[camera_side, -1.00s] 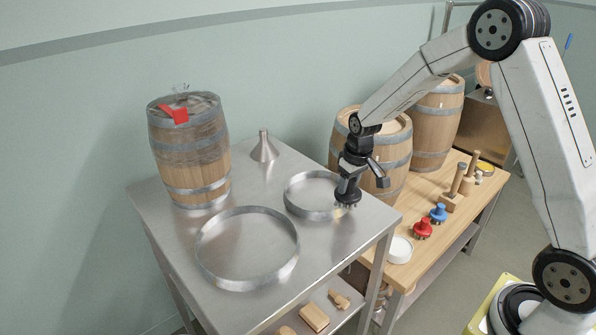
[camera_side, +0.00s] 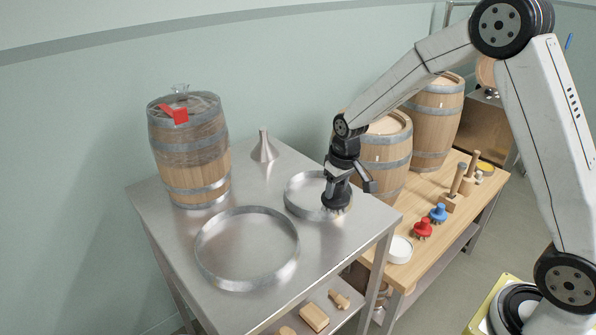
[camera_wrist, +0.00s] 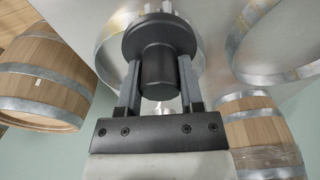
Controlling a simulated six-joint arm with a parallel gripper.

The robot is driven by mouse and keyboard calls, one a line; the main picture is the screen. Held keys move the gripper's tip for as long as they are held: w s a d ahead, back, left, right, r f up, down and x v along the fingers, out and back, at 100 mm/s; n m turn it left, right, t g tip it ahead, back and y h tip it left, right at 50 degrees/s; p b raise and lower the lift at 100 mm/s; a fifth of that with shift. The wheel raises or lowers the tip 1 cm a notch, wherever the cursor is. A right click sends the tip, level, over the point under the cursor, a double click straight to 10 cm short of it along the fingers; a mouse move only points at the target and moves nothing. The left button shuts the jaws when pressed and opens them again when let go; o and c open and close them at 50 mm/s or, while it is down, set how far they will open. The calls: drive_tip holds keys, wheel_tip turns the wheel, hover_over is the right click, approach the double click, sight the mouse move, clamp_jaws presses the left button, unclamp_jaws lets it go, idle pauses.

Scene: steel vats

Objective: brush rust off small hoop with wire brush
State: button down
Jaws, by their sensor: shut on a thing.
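The small hoop (camera_side: 297,208) is a grey metal ring lying on the steel table, behind and right of the large hoop (camera_side: 205,262). My gripper (camera_side: 337,185) is shut on the black wire brush (camera_side: 335,200), bristles down, at the right side of the small hoop. In the wrist view the brush's round head and knob (camera_wrist: 158,65) sit between my two fingers (camera_wrist: 160,88), with pale bristles past the head. Part of the small hoop (camera_wrist: 107,72) curves behind the brush there. The brush hides the hoop's right edge in the side view, so I cannot tell if bristles touch it.
Right is a wooden bench (camera_side: 425,190) with barrels, a red brush (camera_side: 422,229), a blue brush (camera_side: 438,214) and a white round tub (camera_side: 400,250).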

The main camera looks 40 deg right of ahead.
drive_tip(key=shift+r, duration=3.5)
